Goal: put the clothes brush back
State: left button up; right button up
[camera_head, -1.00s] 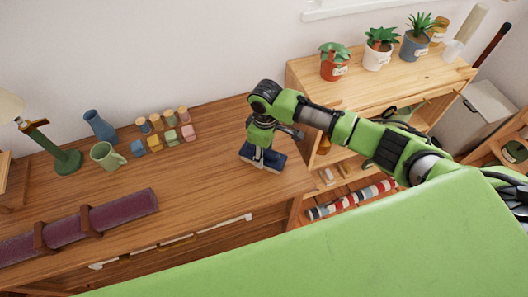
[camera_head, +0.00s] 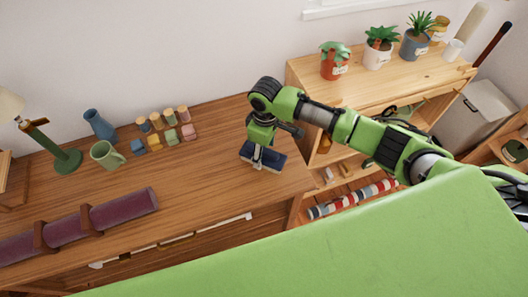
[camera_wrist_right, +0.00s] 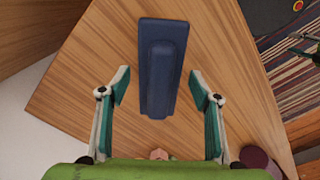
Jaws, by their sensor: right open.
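The clothes brush looks like a dark blue block with a raised handle along its back. It lies on the wooden dresser top near the right end in the head view (camera_head: 275,160), and in the wrist view it is whole at upper middle (camera_wrist_right: 163,50). My right gripper (camera_head: 257,157) is over the brush, pointing down. In the wrist view its two teal-padded fingers (camera_wrist_right: 160,88) stand apart on either side of the brush's near end, with gaps to it. Nothing is held. My left gripper is not in view.
On the dresser (camera_head: 200,205) stand a blue vase (camera_head: 100,126), a green mug (camera_head: 105,154), small coloured blocks (camera_head: 165,138) and a purple roll (camera_head: 110,212) in wooden holders. A shelf unit with potted plants (camera_head: 380,50) adjoins on the right. The dresser's middle is clear.

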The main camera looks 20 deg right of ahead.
aim_at(265, 150)
notch_tip(265, 150, up, 11)
jog(key=shift+b, duration=0.45)
jog(key=shift+d, duration=0.1)
